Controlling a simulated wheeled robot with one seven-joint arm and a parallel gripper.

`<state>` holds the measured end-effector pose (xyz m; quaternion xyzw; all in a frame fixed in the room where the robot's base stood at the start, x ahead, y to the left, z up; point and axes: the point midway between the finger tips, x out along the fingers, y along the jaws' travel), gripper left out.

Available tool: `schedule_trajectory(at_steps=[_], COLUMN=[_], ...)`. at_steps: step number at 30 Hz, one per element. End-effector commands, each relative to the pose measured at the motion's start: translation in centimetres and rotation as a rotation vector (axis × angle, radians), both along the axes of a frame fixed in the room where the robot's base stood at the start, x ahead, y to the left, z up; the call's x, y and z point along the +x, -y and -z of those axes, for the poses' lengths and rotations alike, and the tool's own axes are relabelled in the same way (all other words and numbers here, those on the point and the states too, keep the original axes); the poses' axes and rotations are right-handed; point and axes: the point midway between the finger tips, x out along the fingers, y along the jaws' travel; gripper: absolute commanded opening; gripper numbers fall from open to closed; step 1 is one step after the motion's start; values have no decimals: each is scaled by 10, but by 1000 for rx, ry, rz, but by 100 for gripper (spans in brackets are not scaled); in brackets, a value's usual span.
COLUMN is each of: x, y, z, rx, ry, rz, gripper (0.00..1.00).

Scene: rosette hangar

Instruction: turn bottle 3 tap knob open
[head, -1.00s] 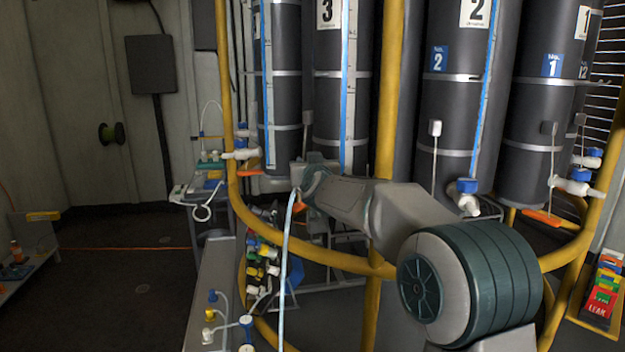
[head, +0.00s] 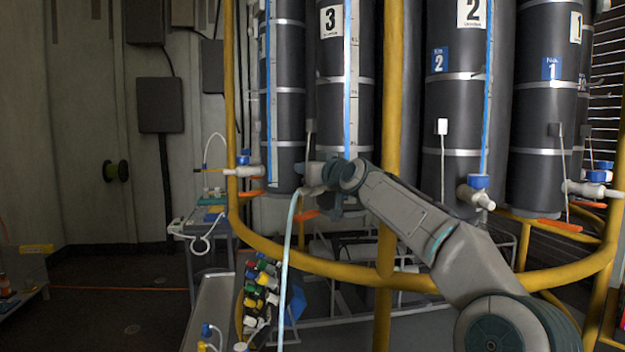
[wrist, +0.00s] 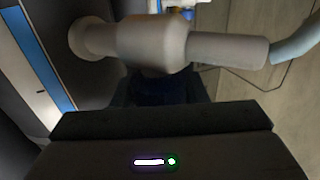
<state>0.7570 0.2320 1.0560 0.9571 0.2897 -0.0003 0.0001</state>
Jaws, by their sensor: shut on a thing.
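Bottle 3 (head: 330,95) is a tall dark cylinder with a "3" label and a blue-edged gauge strip. Its pale tap (head: 312,190) is at the bottle's foot in the head view, with a light-blue hose (head: 288,255) hanging from it. In the wrist view the tap body (wrist: 150,45) lies across the top, the hose (wrist: 295,40) at its right end. My gripper (head: 322,178) is at this tap, shut on a dark blue part under the tap body, which looks like the knob (wrist: 165,90). The jaws and shadow hide most of the knob, so its turn angle cannot be read.
A yellow rail (head: 340,262) curves in front of the bottles, with a yellow post (head: 390,130) close to my arm. Bottle 2 (head: 452,115) stands to the right with its own blue-knobbed tap (head: 478,190). A bench (head: 212,300) is at lower left.

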Motion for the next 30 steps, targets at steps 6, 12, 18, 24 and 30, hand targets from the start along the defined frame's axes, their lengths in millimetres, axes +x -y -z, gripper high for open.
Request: schedule_trajectory(at_steps=[6,12,18,24,30], x=[0,0,0,0,0], y=[1,0,0,0,-1], z=[0,-1,-1,-1,-1], rx=[0,0,0,0,0], ry=[2,1,2,2,1], rz=[-21,-26,-26,-26,-28], gripper=[16,16,16,61,61])
